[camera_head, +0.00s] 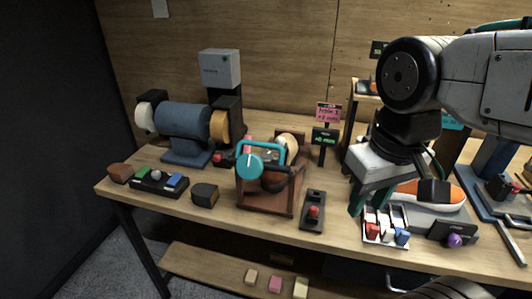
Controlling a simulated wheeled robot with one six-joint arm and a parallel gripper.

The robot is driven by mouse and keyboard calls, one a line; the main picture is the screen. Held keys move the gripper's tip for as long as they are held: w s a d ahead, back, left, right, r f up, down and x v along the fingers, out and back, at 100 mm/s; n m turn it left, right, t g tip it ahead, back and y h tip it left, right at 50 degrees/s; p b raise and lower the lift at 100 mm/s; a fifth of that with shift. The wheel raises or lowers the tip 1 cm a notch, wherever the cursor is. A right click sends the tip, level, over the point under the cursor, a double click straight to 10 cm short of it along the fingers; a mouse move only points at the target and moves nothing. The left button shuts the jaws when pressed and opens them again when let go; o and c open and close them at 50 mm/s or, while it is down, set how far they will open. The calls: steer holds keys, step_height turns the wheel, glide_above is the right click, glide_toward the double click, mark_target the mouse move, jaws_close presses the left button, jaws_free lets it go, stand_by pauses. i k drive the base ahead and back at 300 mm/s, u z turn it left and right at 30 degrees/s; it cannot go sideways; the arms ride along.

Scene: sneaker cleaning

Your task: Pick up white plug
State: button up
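A small pale tray (367,239) stands near the front edge of the bench, holding small red, white and blue pieces. A white piece (397,214) in it may be the white plug; its shape is too small to be sure. My gripper (372,203) points down just above and behind the tray's left part. Its teal fingers are apart with nothing visible between them. The gripper and arm hide part of the bench behind the tray.
An orange and white sneaker (438,215) lies right of the tray, behind a dark block with a purple knob (454,240). A red-button box (313,211) and a brown wooden stand (268,196) are to the left. A bench grinder (184,117) stands at the far left.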

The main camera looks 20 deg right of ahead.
mark_target(280, 141)
steer(key=k, duration=1.3)
steer(key=u, duration=0.6)
steer(key=i, duration=1.3)
steer(key=z, duration=0.7)
steer(key=i, duration=0.35)
steer(key=z, duration=0.3)
